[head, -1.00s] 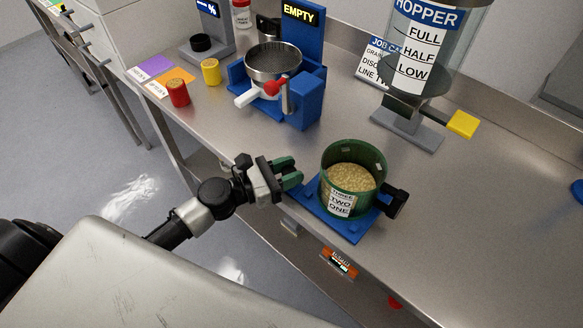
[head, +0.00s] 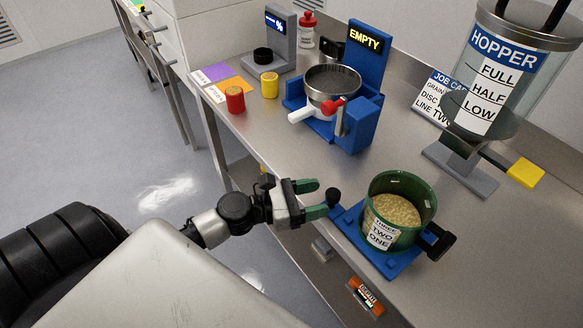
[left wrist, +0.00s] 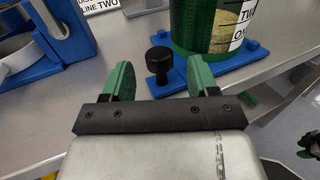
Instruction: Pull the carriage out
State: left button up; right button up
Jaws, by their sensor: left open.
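The blue carriage (head: 398,268) lies at the front edge of the bench and carries a green cup (head: 417,205) of grain labelled THREE, TWO, ONE. A black knob (head: 333,196) stands at the carriage's left end. My left gripper (head: 320,199) is open just left of the knob. In the left wrist view the knob (left wrist: 158,61) shows between and just beyond the two green fingertips (left wrist: 160,76), with no contact visible. The carriage's blue plate (left wrist: 232,64) and the cup (left wrist: 190,28) are behind it, partly cut off.
A blue stand (head: 360,128) with an EMPTY display and a sieve (head: 332,82) is farther back. Red (head: 235,99) and yellow (head: 269,85) cups stand left of it. The hopper (head: 505,75) is at back right.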

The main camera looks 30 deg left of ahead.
pick_arm(q)
jog(key=b+v, duration=0.1)
jog(key=v, duration=0.6)
jog(key=shift+b, duration=0.35)
jog(key=s+a+f+m+g+y, duration=0.2)
jog(key=f+m+y, duration=0.15)
jog(key=f, duration=0.85)
jog(key=s+a+f+m+g+y, duration=0.2)
jog(key=s+f+m+y, duration=0.15)
jog(key=f, duration=0.75)
jog(key=s+a+f+m+g+y, duration=0.2)
jog(key=f+m, duration=0.2)
jog(key=f, duration=0.8)
jog(key=s+d+f+m+g+y, duration=0.1)
jog(key=s+d+f+m+g, duration=0.2)
jog(key=s+f+m, duration=0.5)
jog(key=s+d+f+m+g+y, duration=0.2)
jog(key=s+d+f+m+g, duration=0.1)
jog(key=s+f+m, duration=0.5)
jog(key=s+d+m, duration=0.1)
jog(key=s+m, duration=0.2)
jog(key=s, duration=0.3)
jog(key=shift+f, duration=0.15)
